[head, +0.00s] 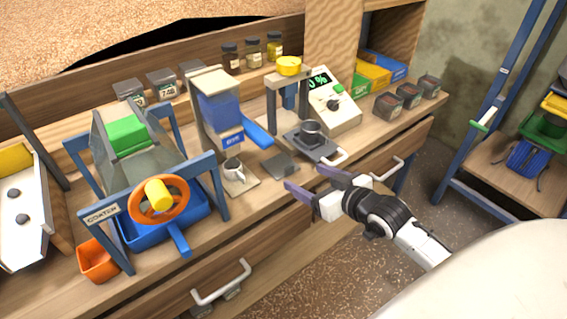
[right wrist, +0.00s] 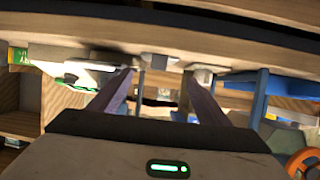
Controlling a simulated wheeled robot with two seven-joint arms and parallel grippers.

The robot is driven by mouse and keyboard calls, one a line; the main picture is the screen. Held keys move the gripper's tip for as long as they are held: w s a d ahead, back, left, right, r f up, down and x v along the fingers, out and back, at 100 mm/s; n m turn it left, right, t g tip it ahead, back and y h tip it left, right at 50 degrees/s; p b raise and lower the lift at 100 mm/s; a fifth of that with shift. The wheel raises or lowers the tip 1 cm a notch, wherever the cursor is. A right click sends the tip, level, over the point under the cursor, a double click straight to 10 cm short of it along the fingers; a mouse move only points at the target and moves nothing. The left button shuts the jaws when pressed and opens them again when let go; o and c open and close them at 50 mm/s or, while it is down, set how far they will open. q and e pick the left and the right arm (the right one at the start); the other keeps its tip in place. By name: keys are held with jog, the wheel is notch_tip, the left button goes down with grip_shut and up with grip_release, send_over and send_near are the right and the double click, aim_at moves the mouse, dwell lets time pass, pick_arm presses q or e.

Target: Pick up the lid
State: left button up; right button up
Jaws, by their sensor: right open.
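No part is clearly marked as the lid. A flat dark grey square plate (head: 281,166) lies on the workbench between the white cup and the press; it may be the lid, but I cannot tell for certain. My right gripper (head: 311,182) is open and empty, with its purple fingers at the bench's front edge, to the right of and in front of the plate. In the right wrist view the two fingers (right wrist: 158,85) are spread with nothing held between them. My left gripper is not in view.
A press (head: 287,98) with a dark round pot (head: 311,133) and white-handled base stands behind my fingers. A white cup (head: 233,169) sits under a blue dispenser (head: 221,110). A blue frame with an orange wheel (head: 158,200) stands left. Drawers with handles (head: 222,282) front the bench.

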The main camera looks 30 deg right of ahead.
aim_at(290, 168)
jog(key=x, duration=0.9)
jog(key=shift+w+d+f, duration=0.1)
jog(key=shift+w+f, duration=0.05)
jog(key=shift+w, duration=0.2)
jog(key=c, duration=0.7)
